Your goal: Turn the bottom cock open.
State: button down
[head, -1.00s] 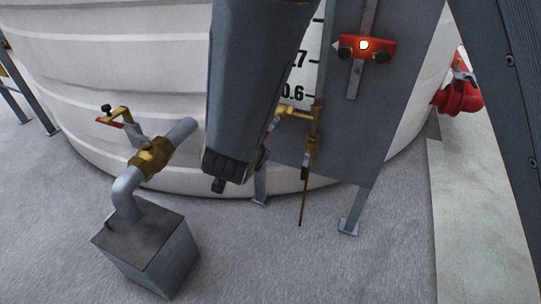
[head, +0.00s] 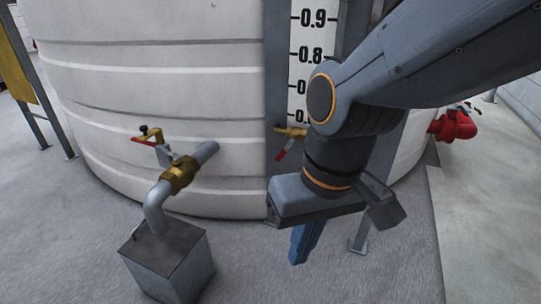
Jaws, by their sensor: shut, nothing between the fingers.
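A small brass cock (head: 290,132) sits at the foot of the level scale on the tank. Its red lever (head: 281,154) hangs down and to the left. My arm covers its right side and the fittings beyond it. My gripper (head: 299,258) is in front of and below the cock, with its blue fingers pointing down. The fingers are together and hold nothing; they are apart from the cock and its lever.
The white tank (head: 160,80) stands behind. A red fitting (head: 455,125) is at right. Floor at lower right is clear.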

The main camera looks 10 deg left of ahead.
aim_at(282, 153)
jog(key=u, duration=0.55)
jog(key=k, duration=0.95)
jog(key=z, duration=0.9)
jog(key=i, duration=0.5)
jog(key=u, duration=0.05)
